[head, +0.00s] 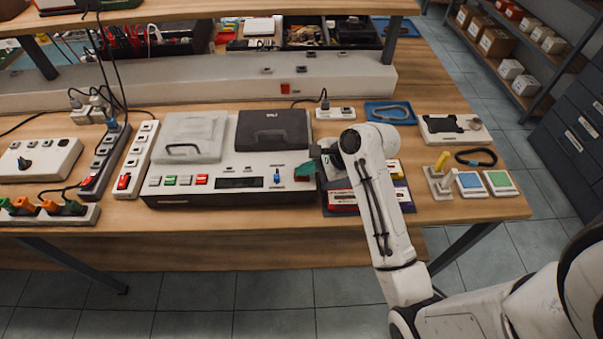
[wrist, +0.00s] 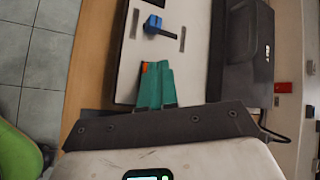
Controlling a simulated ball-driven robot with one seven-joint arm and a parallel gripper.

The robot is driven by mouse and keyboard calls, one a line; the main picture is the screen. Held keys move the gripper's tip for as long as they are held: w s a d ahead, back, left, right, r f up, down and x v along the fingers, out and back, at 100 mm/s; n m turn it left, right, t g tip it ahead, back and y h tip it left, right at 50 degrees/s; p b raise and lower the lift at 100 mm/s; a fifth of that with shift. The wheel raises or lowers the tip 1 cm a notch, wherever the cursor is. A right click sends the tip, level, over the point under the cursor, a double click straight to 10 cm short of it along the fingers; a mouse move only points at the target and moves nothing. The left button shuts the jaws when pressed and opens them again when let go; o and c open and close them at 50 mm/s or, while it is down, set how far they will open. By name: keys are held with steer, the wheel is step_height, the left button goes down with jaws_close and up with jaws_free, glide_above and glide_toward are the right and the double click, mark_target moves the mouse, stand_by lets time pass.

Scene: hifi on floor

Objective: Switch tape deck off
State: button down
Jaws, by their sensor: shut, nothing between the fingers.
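The tape deck (head: 225,192) is a pale box with a dark front edge on the bench. It has a grey lid (head: 188,135), a black lid (head: 273,130), a row of coloured buttons and a dark display (head: 239,183). A blue lever (head: 277,178) in a slot sits right of the display; it also shows in the wrist view (wrist: 158,27). My gripper (head: 304,171) is over the deck's right end, its green fingers (wrist: 156,84) shut and empty. A small orange-red part (wrist: 145,67) shows at the fingertips, partly hidden; I cannot tell whether they touch it.
A power strip (head: 135,160) lies left of the deck and a small socket block (head: 335,113) behind it. Dark and coloured cases (head: 341,200) lie under my wrist on the right. A joystick box (head: 439,182) and coloured switches stand further right. A long white duct (head: 200,82) runs behind.

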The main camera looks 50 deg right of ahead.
mark_target(305, 177)
steer(key=shift+r+p, duration=0.9)
steer(key=shift+p, duration=0.45)
step_height(305, 177, up, 2)
steer(key=p, duration=0.3)
steer(key=shift+r, duration=0.25)
step_height(305, 177, up, 4)
steer(key=shift+f, duration=0.25)
